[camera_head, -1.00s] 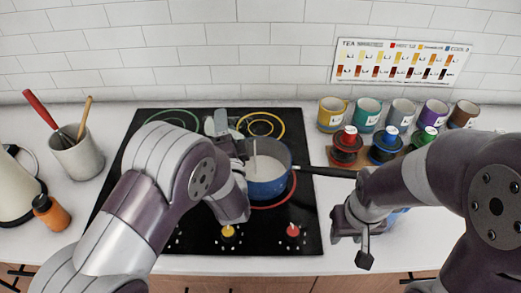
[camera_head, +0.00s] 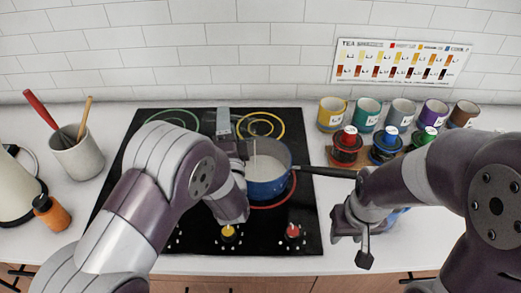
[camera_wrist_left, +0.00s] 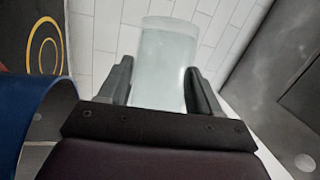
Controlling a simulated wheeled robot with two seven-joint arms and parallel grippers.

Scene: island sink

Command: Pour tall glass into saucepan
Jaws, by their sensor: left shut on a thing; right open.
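The blue saucepan (camera_head: 268,188) stands on the red-ringed burner, its black handle (camera_head: 325,171) pointing right. It holds white liquid (camera_head: 266,168), and a thin pale stream (camera_head: 254,147) drops into it. My left gripper (camera_head: 228,130) is at the pan's left rim, partly hidden by my own wrist. In the left wrist view, the translucent tall glass (camera_wrist_left: 164,62) is between its fingers, and the pan's blue side (camera_wrist_left: 38,105) is at the left. My right gripper (camera_head: 350,238) is open and empty, below the handle.
The black cooktop (camera_head: 160,222) has yellow (camera_head: 228,231) and red (camera_head: 293,231) knobs in front. A utensil crock (camera_head: 78,152) and orange jar (camera_head: 48,210) stand left. Coloured mugs (camera_head: 368,114) and lidded canisters (camera_head: 346,148) stand right. The white tiled wall closes the back.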

